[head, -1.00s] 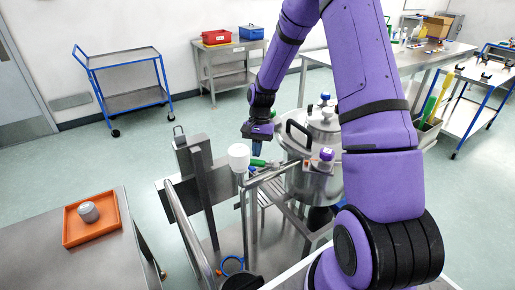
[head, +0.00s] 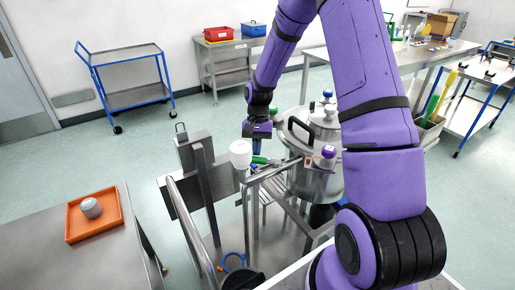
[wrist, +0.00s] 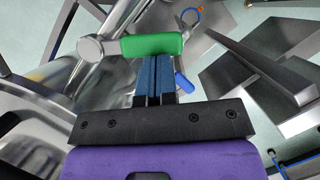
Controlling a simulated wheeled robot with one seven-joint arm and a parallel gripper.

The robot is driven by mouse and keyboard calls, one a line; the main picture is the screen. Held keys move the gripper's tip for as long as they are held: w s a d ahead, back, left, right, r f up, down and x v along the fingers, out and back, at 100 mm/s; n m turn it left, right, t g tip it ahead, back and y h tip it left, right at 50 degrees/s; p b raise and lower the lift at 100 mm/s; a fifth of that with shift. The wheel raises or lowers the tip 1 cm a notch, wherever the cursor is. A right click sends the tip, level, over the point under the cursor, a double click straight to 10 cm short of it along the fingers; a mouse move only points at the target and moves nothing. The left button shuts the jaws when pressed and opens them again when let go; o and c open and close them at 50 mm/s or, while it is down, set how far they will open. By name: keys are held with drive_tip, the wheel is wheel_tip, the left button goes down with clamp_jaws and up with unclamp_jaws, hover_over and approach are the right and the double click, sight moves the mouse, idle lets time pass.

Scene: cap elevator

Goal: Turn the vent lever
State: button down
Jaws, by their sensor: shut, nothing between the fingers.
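The vent lever appears to be the green handle (wrist: 153,45) on a round metal stub (wrist: 92,48) in the wrist view. It shows small in the head view (head: 259,160), beside the large steel vessel (head: 312,180). My gripper (wrist: 154,68) has its blue fingers shut together, with nothing between them. The fingertips lie right at the near long side of the green handle; I cannot tell whether they touch it. In the head view my gripper (head: 257,148) points down just above the green handle. A blue handle (wrist: 183,82) sits right of the fingers in the wrist view.
A white cylinder (head: 240,153) on a post stands just left of the gripper. Metal posts and plates (head: 200,165) stand further left. An orange tray (head: 94,228) with a grey cap (head: 91,208) lies on the left table. Open floor lies behind.

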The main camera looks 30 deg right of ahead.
drive_tip(key=n, duration=0.1)
drive_tip(key=s+a+n+h, duration=0.1)
drive_tip(key=n, duration=0.1)
drive_tip(key=a+n, duration=0.1)
drive_tip(key=n, duration=0.1)
drive_tip(key=shift+s+g+h, duration=0.2)
drive_tip(key=shift+g+h, duration=0.1)
drive_tip(key=shift+g, duration=0.1)
drive_tip(key=shift+s+a+n+h, duration=0.25)
drive_tip(key=shift+s+n, duration=0.1)
drive_tip(key=shift+n, duration=0.3)
drive_tip(key=shift+s+a+n+h, duration=0.25)
drive_tip(key=shift+s+n, duration=0.1)
drive_tip(key=shift+n, duration=0.3)
